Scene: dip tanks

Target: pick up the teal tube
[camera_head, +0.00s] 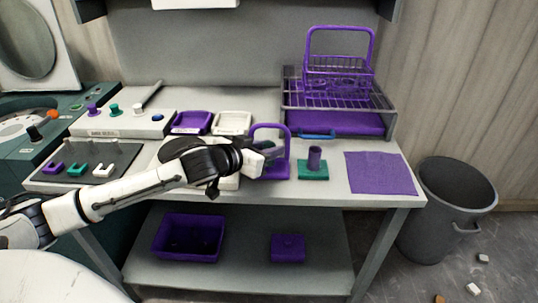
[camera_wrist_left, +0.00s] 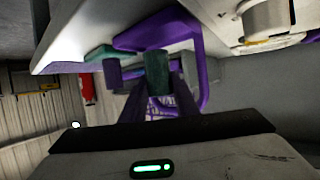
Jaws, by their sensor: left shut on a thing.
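My left gripper (camera_head: 262,148) is at the purple arched stand (camera_head: 288,150) on the table. In the left wrist view its fingers (camera_wrist_left: 160,95) are shut on the teal tube (camera_wrist_left: 157,72), which stands out dark green between them. The purple stand (camera_wrist_left: 203,75) is close around and behind the tube in that view. In the head view the tube is mostly hidden by the gripper, and I cannot tell whether it is clear of the stand. My right gripper is not in view.
A purple tube (camera_head: 315,157) stands on a teal base (camera_head: 313,172) just right of the gripper. A purple cloth (camera_head: 380,173) lies farther right. A wire rack with a purple basket (camera_head: 338,75) is behind. Purple and white trays (camera_head: 192,122) sit behind my arm.

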